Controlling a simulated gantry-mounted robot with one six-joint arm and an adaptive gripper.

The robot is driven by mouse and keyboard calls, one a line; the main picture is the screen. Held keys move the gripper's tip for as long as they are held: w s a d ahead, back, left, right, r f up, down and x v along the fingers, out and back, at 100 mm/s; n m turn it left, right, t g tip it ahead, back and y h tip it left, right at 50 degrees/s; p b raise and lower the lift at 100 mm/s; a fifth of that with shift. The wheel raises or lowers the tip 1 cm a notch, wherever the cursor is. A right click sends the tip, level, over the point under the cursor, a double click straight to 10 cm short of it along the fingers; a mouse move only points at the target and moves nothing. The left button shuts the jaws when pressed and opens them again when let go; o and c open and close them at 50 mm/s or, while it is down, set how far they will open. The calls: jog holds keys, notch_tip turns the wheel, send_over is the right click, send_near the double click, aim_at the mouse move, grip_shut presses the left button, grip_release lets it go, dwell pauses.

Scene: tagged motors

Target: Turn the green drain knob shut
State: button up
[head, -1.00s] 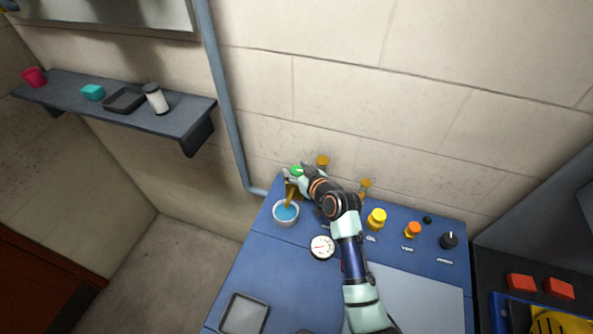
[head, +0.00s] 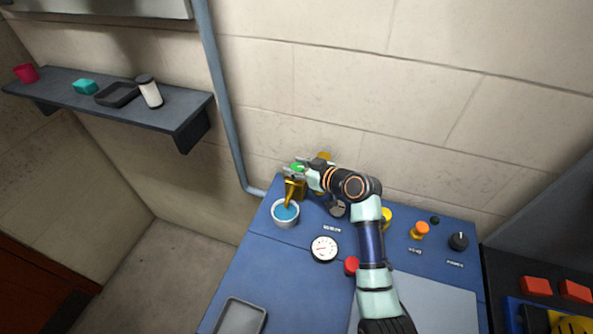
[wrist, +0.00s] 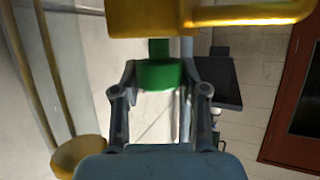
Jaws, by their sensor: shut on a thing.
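The green drain knob (head: 297,168) sits on top of a brass valve (head: 294,190) at the back left of the blue bench. It also shows in the wrist view (wrist: 160,74), between my two fingers, below the yellow brass body (wrist: 150,15). My gripper (head: 301,172) is shut on the green knob; its fingers lie on either side. A brass spout runs down from the valve to a white cup (head: 285,222) holding blue liquid. My gripper hides part of the knob in the head view.
A gauge (head: 325,249), a red button (head: 351,266), an orange knob (head: 419,230) and a black dial (head: 458,241) stand on the bench. A grey pipe (head: 228,120) runs down the wall. A shelf (head: 165,124) hangs at the left. A grey tray (head: 240,317) lies at the front.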

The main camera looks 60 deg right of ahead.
aim_at(297, 167)
jog(key=o, duration=0.9)
jog(key=shift+c, duration=0.2)
notch_tip(297, 167, up, 10)
